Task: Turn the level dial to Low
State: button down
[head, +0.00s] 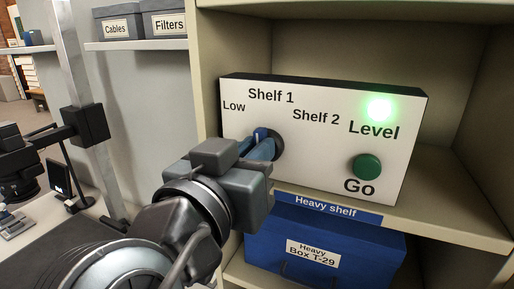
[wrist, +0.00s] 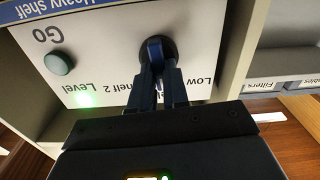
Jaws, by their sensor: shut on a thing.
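The level dial (head: 277,146) is a dark round knob with a blue grip on a white control panel (head: 320,185). "Low", "Shelf 1" and "Shelf 2" are printed around it, with "Low" at its upper left. My gripper (head: 262,149) reaches in from the lower left, its blue fingers shut on the dial's grip. In the wrist view, where the panel appears upside down, the fingers (wrist: 157,72) meet the dial (wrist: 170,46) at its middle. The fingers cover much of the dial, so I cannot tell exactly which label it points to.
A green Go button (head: 367,166) sits right of the dial, below a glowing green light (head: 380,107). The panel stands in a beige shelf unit (head: 345,50). Below is a blue heavy box (head: 370,249). Grey boxes "Cables" (head: 116,20) and "Filters" (head: 163,15) stand at upper left.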

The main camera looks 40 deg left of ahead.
jog(key=shift+a+f+n+p, duration=0.1)
jog(key=shift+a+n+p, duration=0.05)
jog(key=shift+n+p, duration=1.8)
jog(key=shift+a+f+n+p, duration=0.15)
jog(key=shift+n+p, duration=1.15)
jog(key=shift+n, duration=1.25)
jog(key=shift+s, duration=0.1)
jog(key=c, duration=1.1)
grip_release()
jog(key=shift+b+v, duration=0.85)
jog(key=shift+v, duration=3.05)
